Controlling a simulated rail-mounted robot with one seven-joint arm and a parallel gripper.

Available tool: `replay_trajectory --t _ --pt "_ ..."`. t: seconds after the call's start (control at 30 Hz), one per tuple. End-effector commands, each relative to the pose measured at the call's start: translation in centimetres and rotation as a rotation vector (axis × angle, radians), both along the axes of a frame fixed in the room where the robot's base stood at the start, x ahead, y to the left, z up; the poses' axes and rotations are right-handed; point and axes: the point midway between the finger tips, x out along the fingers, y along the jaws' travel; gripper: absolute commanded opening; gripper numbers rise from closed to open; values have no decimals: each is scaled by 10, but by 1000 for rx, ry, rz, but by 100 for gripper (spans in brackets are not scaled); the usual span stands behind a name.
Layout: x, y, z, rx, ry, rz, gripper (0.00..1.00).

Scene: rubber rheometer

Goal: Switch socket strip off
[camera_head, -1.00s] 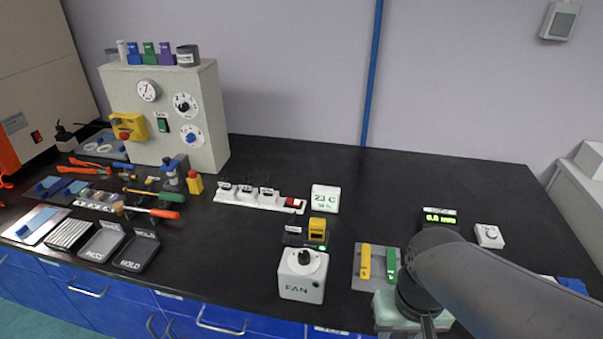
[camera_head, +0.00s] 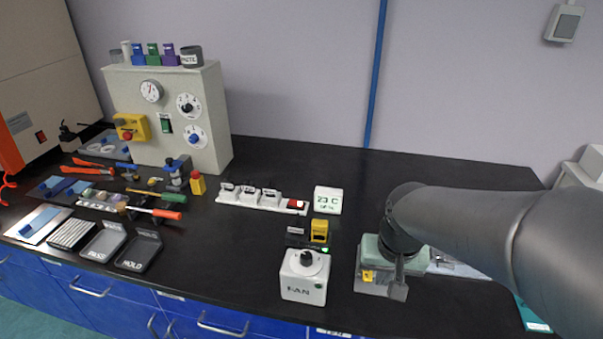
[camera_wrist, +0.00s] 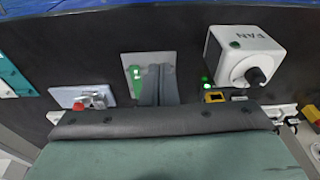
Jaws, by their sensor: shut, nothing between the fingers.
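The white socket strip (camera_head: 250,201) lies on the black bench in the head view, with several sockets and a red switch (camera_head: 296,204) at its right end. Which way the switch is tipped is too small to tell. My gripper (camera_head: 398,291) is shut and empty, well to the right of the strip and nearer the front edge. In the wrist view its dark fingers (camera_wrist: 158,88) point over a grey plate, beside a green lever (camera_wrist: 136,80). I cannot tell whether they touch the plate.
The white FAN box (camera_head: 304,277) stands left of my gripper. Tools and trays crowd the left. The bench behind the strip is clear.

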Motion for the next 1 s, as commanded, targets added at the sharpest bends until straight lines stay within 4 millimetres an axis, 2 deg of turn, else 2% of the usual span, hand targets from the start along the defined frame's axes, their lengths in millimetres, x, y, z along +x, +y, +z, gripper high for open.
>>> replay_trajectory --t 0.03,0.1,0.17,0.3,0.4,0.5,0.6,0.7,0.83,1.0 --pt "33 11 -5 -2 -33 -18 0" --pt "75 24 -8 -3 -93 -55 0" --pt "110 37 -11 -5 -147 -83 0" --pt "187 78 -20 -8 -286 -128 0" --pt "232 114 -26 -5 -387 -137 0" --pt "265 150 -29 7 -478 -133 0" --pt "286 180 -31 21 -546 -120 0" --pt "297 201 -31 33 -590 -109 0" --pt "303 211 -30 41 -614 -103 0" --pt "303 212 -30 43 -615 -104 0"
